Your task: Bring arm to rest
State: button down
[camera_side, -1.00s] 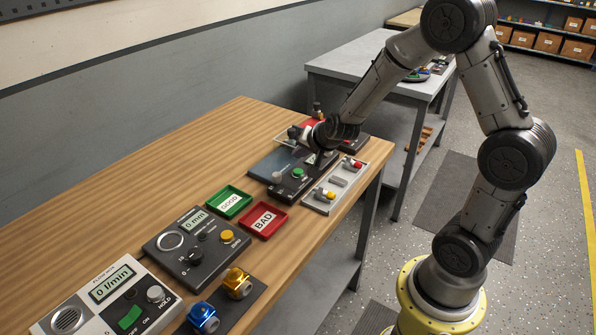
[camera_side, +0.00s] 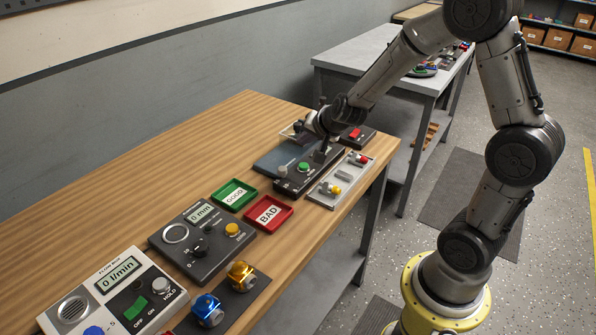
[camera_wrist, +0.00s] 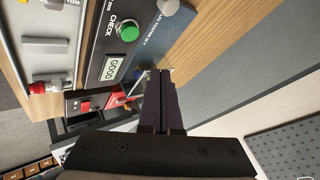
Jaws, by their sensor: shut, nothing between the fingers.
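My gripper (camera_wrist: 165,95) shows in the wrist view with its two dark fingers together and nothing between them. In the side view my wrist hangs over the far end of the wooden bench (camera_side: 220,130), above a dark tester box. The fingertips are hard to make out there. The tester box has a green CHECK button (camera_wrist: 129,31), which also shows in the side view (camera_side: 303,167). Its small display (camera_wrist: 112,68) reads GOOD. My arm is bent, with the forearm reaching left over the bench.
A green GOOD tray (camera_side: 250,204) and a red BAD tray (camera_side: 287,218) lie empty beside the tester. A grey fixture (camera_side: 321,200) stands on its right. A flow box (camera_side: 84,310), a gauge box (camera_side: 213,261) and blue and gold fittings (camera_side: 240,270) are nearer.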

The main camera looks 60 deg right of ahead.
jog(key=a+r+n+t+y, duration=0.1)
jog(key=a+r+t, duration=0.15)
jog(key=r, duration=0.35)
jog(key=a+r+n+t, duration=0.1)
jog(key=a+r, duration=0.2)
jog(key=r, duration=0.3)
jog(key=s+a+r+n+y, duration=0.3)
jog(key=s+a+r+n, duration=0.15)
jog(key=s+a, duration=0.2)
jog(key=s+f+n+g, duration=0.3)
jog(key=s, duration=0.7)
jog(key=s+a+f+n+g, duration=0.1)
jog(key=s+f+n+g, duration=0.1)
jog(key=s, duration=0.8)
jog(key=shift+a+f+n+g, duration=0.2)
jog(key=shift+f+n+g, duration=0.35)
jog(key=shift+n, duration=0.6)
